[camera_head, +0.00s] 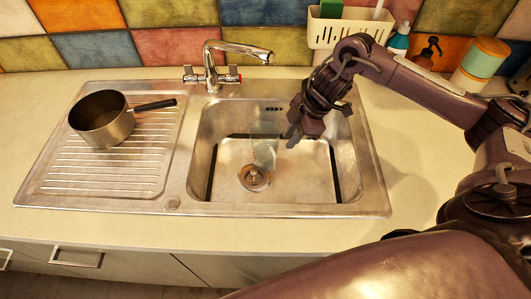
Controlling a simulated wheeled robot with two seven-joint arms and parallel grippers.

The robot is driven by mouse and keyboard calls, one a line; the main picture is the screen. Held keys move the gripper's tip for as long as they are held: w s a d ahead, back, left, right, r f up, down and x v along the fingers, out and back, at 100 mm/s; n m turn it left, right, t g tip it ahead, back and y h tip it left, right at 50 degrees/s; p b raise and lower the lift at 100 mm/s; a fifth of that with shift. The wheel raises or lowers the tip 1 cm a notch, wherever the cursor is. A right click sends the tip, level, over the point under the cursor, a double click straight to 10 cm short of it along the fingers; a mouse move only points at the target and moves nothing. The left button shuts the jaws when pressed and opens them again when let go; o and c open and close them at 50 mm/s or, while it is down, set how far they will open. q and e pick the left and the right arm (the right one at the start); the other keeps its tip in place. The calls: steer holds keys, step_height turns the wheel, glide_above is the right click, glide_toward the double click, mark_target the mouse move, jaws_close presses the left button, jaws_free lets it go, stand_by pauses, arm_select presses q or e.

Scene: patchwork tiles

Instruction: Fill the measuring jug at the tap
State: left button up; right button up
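A clear, faintly greenish vessel, which looks like the measuring jug (264,152), shows in the sink basin (222,158) just above and behind the drain in the picture. Its outline is faint, and I cannot tell its fill level or whether it stands on the basin floor. The chrome tap (237,50) rises behind the basin, its spout reaching right; I see no clear water stream. My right gripper (293,136) points down over the basin, close to the jug's right side. Its fingers are dark and overlap, so its grip on the jug is unclear. My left gripper is out of view.
A saucepan (103,130) sits on the ribbed drainboard (95,185) at left. A cream caddy (338,34), bottles (400,40) and stacked canisters (481,62) stand along the tiled wall at right. The front counter strip (120,225) is clear.

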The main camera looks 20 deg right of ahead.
mark_target(267, 150)
steer(key=b+x, duration=0.1)
steer(key=x, duration=0.3)
steer(key=d+b+x, duration=0.1)
steer(key=x, duration=0.3)
steer(key=b+x, duration=0.1)
steer(key=x, duration=0.3)
steer(key=shift+d+f, duration=0.25)
steer(key=shift+f, duration=0.4)
steer(key=shift+a+f, duration=0.1)
steer(key=shift+f, duration=0.25)
steer(key=shift+c, duration=0.2)
jaws_close()
steer(key=shift+r, duration=0.1)
